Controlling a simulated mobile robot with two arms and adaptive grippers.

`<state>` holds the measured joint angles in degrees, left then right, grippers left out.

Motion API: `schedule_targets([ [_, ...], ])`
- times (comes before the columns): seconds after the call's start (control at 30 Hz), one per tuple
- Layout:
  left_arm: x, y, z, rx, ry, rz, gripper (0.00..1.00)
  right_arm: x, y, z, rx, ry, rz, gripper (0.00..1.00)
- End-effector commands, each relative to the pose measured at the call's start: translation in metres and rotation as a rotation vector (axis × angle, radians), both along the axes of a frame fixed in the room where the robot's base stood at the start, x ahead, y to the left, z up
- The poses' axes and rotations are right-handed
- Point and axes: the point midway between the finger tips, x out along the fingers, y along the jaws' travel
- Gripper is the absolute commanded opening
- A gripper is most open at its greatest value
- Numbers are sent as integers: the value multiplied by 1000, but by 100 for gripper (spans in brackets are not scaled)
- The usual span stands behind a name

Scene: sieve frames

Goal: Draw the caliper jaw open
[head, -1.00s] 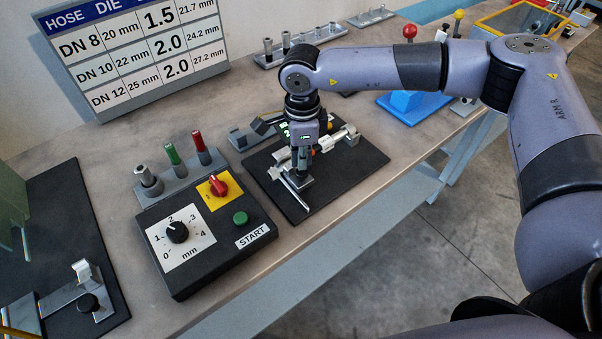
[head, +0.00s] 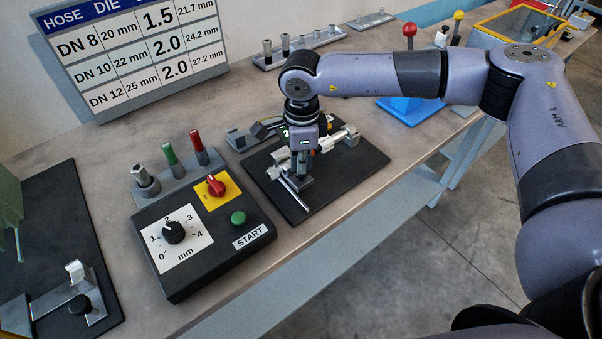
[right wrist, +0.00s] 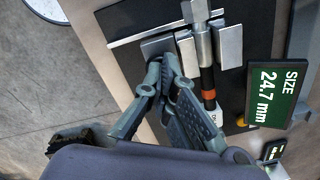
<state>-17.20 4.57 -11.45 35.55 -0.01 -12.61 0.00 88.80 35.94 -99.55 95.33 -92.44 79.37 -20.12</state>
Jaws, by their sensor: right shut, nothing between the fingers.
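The caliper lies on a black mat (head: 345,178); its long silver bar (head: 290,191) shows in front. In the right wrist view, two pale blocks (right wrist: 229,46) flank a metal fitting (right wrist: 203,45) on a black hose piece with an orange ring. A grey tab (right wrist: 157,47) stands beside the nearer block. My right gripper (head: 302,182) points down at the caliper. In the right wrist view its closed fingertips (right wrist: 163,68) are empty, close against the tab; whether they touch is unclear. A green display (right wrist: 271,94) reads SIZE 24.7 mm. My left gripper is out of view.
A black control box (head: 205,240) with a dial, red knob and green START button stands left of the mat. Coloured pegs stand in a grey holder (head: 180,180) behind it. A size chart (head: 130,50) is at the back. The bench's front edge is close to the mat.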

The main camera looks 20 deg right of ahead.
Motion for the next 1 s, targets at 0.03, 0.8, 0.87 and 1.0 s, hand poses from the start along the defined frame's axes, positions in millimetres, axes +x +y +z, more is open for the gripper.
schedule_targets([
  [0.03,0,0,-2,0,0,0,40,-7,0,-12,-5,22,3,0],
  [0.8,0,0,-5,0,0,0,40,-24,-5,-12,-3,24,7,0],
  [0.87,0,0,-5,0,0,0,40,-25,-5,-12,-3,24,7,0],
  [1.0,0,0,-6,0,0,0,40,-29,-7,-13,-3,24,7,0],
])
